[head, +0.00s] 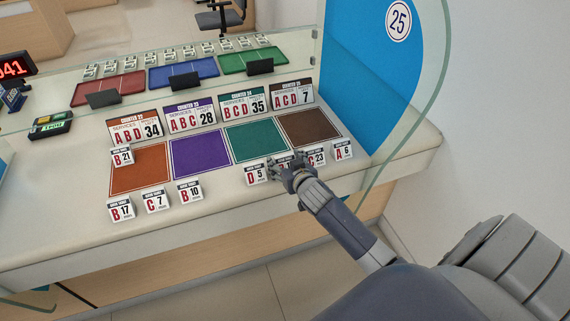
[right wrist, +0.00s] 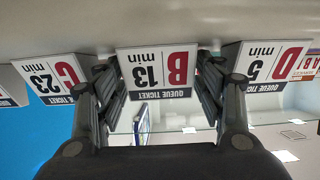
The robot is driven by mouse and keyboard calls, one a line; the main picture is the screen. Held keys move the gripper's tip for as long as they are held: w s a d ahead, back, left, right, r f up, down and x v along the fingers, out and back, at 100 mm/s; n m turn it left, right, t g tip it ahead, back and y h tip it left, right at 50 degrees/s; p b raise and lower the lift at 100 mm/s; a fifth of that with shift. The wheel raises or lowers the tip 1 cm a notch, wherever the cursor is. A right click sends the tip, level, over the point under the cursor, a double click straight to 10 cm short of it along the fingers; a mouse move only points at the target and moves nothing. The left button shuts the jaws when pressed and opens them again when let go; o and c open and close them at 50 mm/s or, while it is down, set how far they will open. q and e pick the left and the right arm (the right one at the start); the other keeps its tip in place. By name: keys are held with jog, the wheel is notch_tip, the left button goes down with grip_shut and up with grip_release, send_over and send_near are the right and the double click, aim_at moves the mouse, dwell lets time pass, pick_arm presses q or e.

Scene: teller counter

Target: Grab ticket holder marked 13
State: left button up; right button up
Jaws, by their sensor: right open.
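The ticket holder marked B 13 (right wrist: 158,75) is a small white card stand with a dark "queue ticket" band. It appears upside down in the right wrist view, between the two fingers of my right gripper (right wrist: 157,88). The fingers are open, one on either side of the holder; I cannot tell whether they touch it. In the head view my right gripper (head: 283,168) is at the counter's front edge and covers most of this holder. My left gripper is not in view.
Holder D 5 (head: 256,174) stands just left of my right gripper, and holders C 23 (head: 316,158) and A 6 (head: 342,150) just right. Colored mats, such as the green mat (head: 257,140), lie behind. A glass panel (head: 405,130) rises at the right.

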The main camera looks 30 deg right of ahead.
jog(key=shift+c, duration=0.3)
jog(key=c, duration=0.8)
jog(key=shift+o, duration=0.2)
